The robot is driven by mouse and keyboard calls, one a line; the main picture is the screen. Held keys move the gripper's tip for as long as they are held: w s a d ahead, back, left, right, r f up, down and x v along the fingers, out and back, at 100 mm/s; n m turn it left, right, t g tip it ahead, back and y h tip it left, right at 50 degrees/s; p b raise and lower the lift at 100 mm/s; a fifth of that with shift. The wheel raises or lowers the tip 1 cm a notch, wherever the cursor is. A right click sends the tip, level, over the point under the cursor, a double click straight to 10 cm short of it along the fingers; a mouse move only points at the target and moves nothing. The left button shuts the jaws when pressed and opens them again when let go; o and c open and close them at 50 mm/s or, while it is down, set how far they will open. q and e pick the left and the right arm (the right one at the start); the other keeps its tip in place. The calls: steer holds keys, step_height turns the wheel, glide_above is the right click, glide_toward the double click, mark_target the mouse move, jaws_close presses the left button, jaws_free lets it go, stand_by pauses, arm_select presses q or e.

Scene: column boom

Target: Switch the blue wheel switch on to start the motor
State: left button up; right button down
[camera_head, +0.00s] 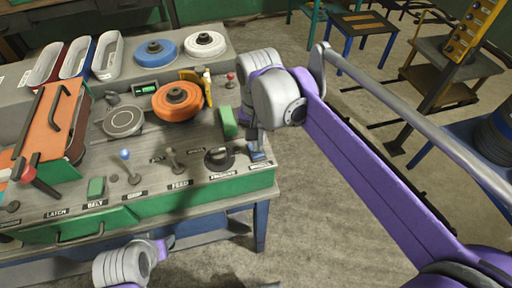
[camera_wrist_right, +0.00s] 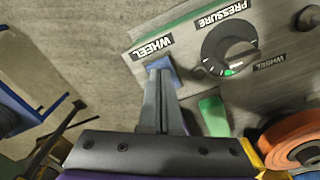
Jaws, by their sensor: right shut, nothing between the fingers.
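The blue wheel switch (camera_head: 257,155) is at the right end of the grey control panel, near its front edge. In the right wrist view its blue part (camera_wrist_right: 163,66) shows just beyond the fingertips, beside a WHEEL label (camera_wrist_right: 153,46). My right gripper (camera_head: 254,142) is shut and empty, pointing down at the switch. In the wrist view its fingers (camera_wrist_right: 160,80) overlap the switch's near side; I cannot tell whether they touch it. The fingers hide part of the switch, and its position cannot be read. Of my left arm only a wrist part shows at the bottom; its gripper is out of sight.
A black PRESSURE knob (camera_head: 219,158) is left of the switch, with a green block (camera_head: 228,122) behind it. An orange wheel (camera_head: 178,102) and several levers stand farther left. Open floor (camera_head: 325,195) lies right of the bench.

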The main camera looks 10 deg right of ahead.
arm_select(q)
steer(key=shift+s+f+b, duration=0.1)
steer(key=shift+f+b, duration=0.3)
steer(key=shift+f, duration=0.15)
arm_select(e)
steer(key=shift+f, duration=0.75)
arm_select(q)
steer(key=shift+r, duration=0.15)
arm_select(e)
steer(key=shift+r, duration=0.1)
steer(key=shift+r+p, duration=2.3)
steer(key=shift+r, duration=1.15)
arm_select(q)
steer(key=r, duration=0.1)
steer(key=w+r, duration=0.1)
steer(key=r, duration=0.1)
steer(key=w+r, duration=0.1)
steer(key=r, duration=0.1)
steer(key=shift+r, duration=0.25)
arm_select(e)
steer(key=shift+w, duration=0.1)
arm_select(q)
steer(key=shift+s, duration=0.1)
